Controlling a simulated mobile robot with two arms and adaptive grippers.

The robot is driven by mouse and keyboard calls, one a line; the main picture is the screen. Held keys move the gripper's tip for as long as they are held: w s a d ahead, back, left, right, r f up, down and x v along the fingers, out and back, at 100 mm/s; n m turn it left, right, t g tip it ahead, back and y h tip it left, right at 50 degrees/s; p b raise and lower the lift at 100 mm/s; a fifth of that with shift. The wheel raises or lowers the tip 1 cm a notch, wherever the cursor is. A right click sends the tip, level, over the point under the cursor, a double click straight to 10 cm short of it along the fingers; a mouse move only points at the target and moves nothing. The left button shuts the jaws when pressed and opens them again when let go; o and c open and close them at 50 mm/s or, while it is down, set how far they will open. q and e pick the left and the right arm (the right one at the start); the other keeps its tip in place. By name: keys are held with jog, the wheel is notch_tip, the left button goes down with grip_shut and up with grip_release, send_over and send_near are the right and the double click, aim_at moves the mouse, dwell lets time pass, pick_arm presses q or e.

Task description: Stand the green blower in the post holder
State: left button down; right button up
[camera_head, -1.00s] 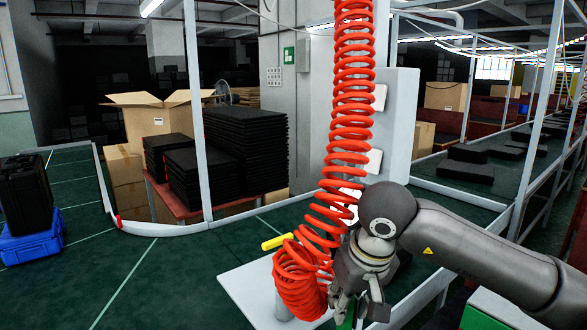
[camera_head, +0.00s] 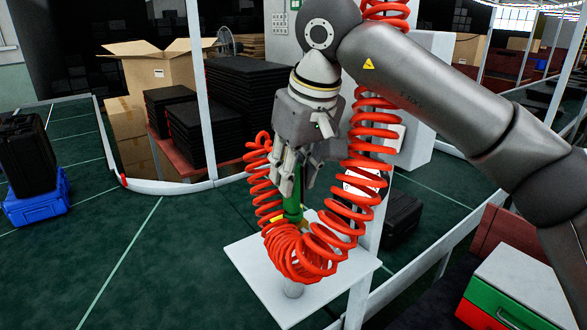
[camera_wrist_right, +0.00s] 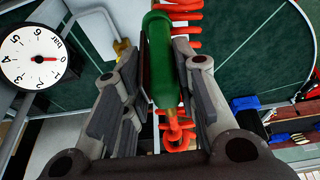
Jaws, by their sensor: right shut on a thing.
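My right gripper (camera_head: 290,185) points down above the white shelf and is shut on the green blower (camera_head: 292,208). In the right wrist view the blower (camera_wrist_right: 161,65) lies between the two fingers (camera_wrist_right: 160,85). A red coiled hose (camera_head: 310,255) loops around it and hangs from above. A short grey post (camera_head: 294,289), seemingly the post holder, stands on the white shelf (camera_head: 258,285), below the coils. The coils hide its upper part. The blower is above and behind it, apart as far as I can see. My left gripper is not in view.
A pressure gauge (camera_wrist_right: 38,58) is at the left of the right wrist view. A green and red box with a pale top (camera_head: 520,285) stands at lower right.

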aim_at(294, 241)
jog(key=shift+r, duration=0.1)
jog(key=shift+w+f+b, duration=0.15)
jog(key=shift+f+b, duration=0.15)
jog(key=shift+f, duration=0.4)
notch_tip(294, 241, down, 2)
jog(key=shift+f+b, duration=0.2)
jog(key=shift+b, duration=0.6)
jog(key=shift+f+b, duration=0.65)
jog(key=shift+f, duration=0.5)
jog(key=shift+p, duration=0.4)
jog(key=shift+f+b, duration=2.4)
jog(key=shift+f, duration=1.05)
jog(key=o, duration=0.9)
jog(key=shift+o, duration=0.2)
